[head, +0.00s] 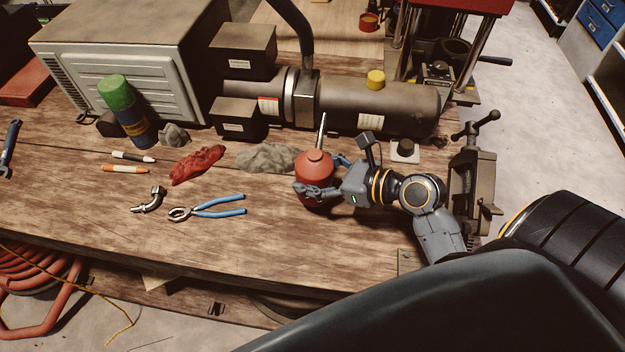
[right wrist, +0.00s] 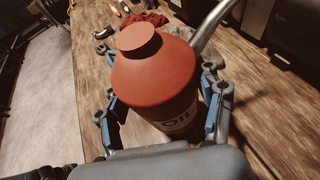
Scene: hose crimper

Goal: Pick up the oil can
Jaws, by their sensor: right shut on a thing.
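The red oil can (head: 314,168) with a thin grey spout stands upright on the wooden workbench, right of the blue-handled pliers. My right gripper (head: 322,178) has come in from the right and is shut on the can's body, one finger on the near side and one on the far side. In the right wrist view the can (right wrist: 155,75) fills the space between the blue-padded fingers of the gripper (right wrist: 165,105), and part of an "OIL" label shows. I cannot tell whether the can's base touches the bench. My left gripper is not in view.
Pliers (head: 205,208), a metal fitting (head: 150,199), a red rag (head: 198,164) and a grey rag (head: 268,157) lie left of the can. The dark cylinder machine (head: 390,108) stands behind it. A vise (head: 473,180) is at the right edge. The front bench strip is clear.

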